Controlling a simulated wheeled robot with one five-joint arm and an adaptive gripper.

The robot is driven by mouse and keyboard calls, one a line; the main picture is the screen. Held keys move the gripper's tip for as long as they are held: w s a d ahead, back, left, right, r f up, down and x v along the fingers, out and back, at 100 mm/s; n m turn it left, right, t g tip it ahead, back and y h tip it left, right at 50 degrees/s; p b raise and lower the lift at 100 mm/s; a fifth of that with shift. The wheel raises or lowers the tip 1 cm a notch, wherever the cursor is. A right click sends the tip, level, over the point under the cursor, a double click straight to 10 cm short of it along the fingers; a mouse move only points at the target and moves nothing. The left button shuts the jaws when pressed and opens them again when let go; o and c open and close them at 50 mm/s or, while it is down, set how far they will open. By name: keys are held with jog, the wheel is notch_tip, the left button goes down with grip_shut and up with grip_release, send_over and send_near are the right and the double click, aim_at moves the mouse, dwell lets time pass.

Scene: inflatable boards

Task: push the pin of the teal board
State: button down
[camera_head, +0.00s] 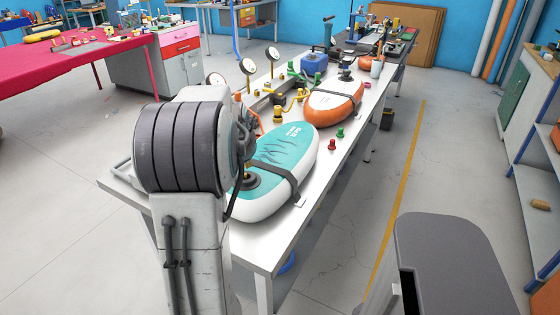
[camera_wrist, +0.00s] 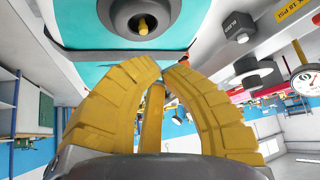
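The teal board (camera_head: 287,146), teal on top with white sides and a dark strap, lies on the near part of the workbench. Its round dark valve (camera_head: 252,181) is at the near end, partly hidden by my arm. In the wrist view the teal board (camera_wrist: 75,30) fills the top, with the grey valve ring (camera_wrist: 141,8) and its small yellow pin (camera_wrist: 143,25) in the middle. My gripper (camera_wrist: 161,66) has its yellow fingers drawn together at the tips, with nothing seen between them. The tips appear just below the pin in the picture, apart from it. My arm hides the gripper in the head view.
An orange board (camera_head: 334,103) lies farther along the workbench (camera_head: 262,243). Red (camera_head: 332,144) and green (camera_head: 340,132) small parts stand beside the boards. Gauges (camera_head: 247,66) stand along the left edge. In the wrist view, a black knob (camera_wrist: 240,28) sits near a BLEED label.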

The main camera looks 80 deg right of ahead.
notch_tip(320, 180, up, 5)
jog(key=p, duration=0.3)
jog(key=shift+f, duration=0.1)
jog(key=shift+f, duration=0.1)
dwell(0.6)
jog(key=a+f+y, duration=0.1)
jog(key=a+f, duration=0.1)
jog(key=a, duration=0.1)
jog(key=s+a+f+y, duration=0.1)
jog(key=a+f, duration=0.1)
jog(key=a, duration=0.1)
jog(key=s+a+f+g+y, duration=0.1)
jog(key=a+f+y, duration=0.1)
jog(key=a+f, duration=0.1)
jog(key=shift+a+f, duration=0.1)
jog(key=shift+a, duration=0.2)
jog(key=w+a+r+n+t+y+p, duration=0.1)
jog(key=a+n, duration=0.4)
jog(key=a, duration=0.8)
jog(key=w+a+r+n+t+y+p, duration=0.1)
jog(key=w+a+r+n, duration=0.3)
jog(key=a, duration=0.9)
jog(key=w+a+r+n+y+p, duration=0.1)
jog(key=w+a+r+n, duration=0.2)
jog(key=a, duration=1.1)
jog(key=shift+w+r+n+t+p, duration=0.25)
jog(key=shift+w+n+t+p, duration=0.15)
jog(key=shift+n, duration=1.4)
